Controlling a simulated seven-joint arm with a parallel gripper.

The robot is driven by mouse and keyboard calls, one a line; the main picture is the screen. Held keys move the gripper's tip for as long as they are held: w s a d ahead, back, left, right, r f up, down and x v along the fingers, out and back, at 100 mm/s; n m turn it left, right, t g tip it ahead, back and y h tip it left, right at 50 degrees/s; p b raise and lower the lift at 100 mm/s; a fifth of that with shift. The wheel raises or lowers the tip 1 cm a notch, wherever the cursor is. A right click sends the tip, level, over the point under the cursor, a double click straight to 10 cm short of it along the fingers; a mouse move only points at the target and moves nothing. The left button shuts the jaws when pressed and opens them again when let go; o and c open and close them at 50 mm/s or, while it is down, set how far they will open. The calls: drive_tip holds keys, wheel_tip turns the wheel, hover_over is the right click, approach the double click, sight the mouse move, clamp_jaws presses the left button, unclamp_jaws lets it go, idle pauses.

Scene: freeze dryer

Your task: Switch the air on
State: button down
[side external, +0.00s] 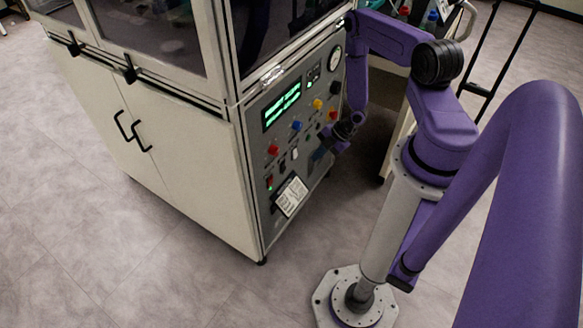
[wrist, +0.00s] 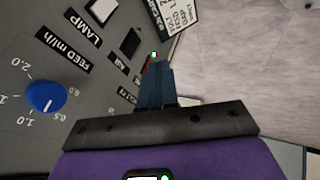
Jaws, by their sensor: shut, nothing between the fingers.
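The grey control panel (side external: 300,120) of the freeze dryer carries the switches; it also fills the left of the wrist view (wrist: 60,110). In the wrist view a white switch (wrist: 103,10) sits by the LAMP label. Beyond it are a black switch (wrist: 131,42) and a red switch, partly hidden by my fingers, with a green light (wrist: 153,54). In the side view these are the white (side external: 294,153), black (side external: 282,165) and red (side external: 270,181) switches. My gripper (side external: 318,155) (wrist: 158,68) is shut and empty, close to the panel; contact cannot be told.
A blue knob (wrist: 40,95) marked FEED ml/h is left of my fingers. Red, blue and yellow knobs, green displays (side external: 282,106) and a gauge are higher on the panel. A white printed card (side external: 291,197) is low on it. The floor (side external: 160,270) is clear.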

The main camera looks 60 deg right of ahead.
sight(283, 167)
drive_tip(key=w+a+f, duration=0.3)
drive_tip(key=w+f, duration=0.5)
drive_tip(key=shift+w+a+f, duration=0.2)
drive_tip(key=shift+a+f, duration=0.1)
idle(0.5)
drive_tip(key=shift+w+f, duration=0.15)
drive_tip(key=shift+w, duration=0.1)
drive_tip(key=shift+r, duration=0.2)
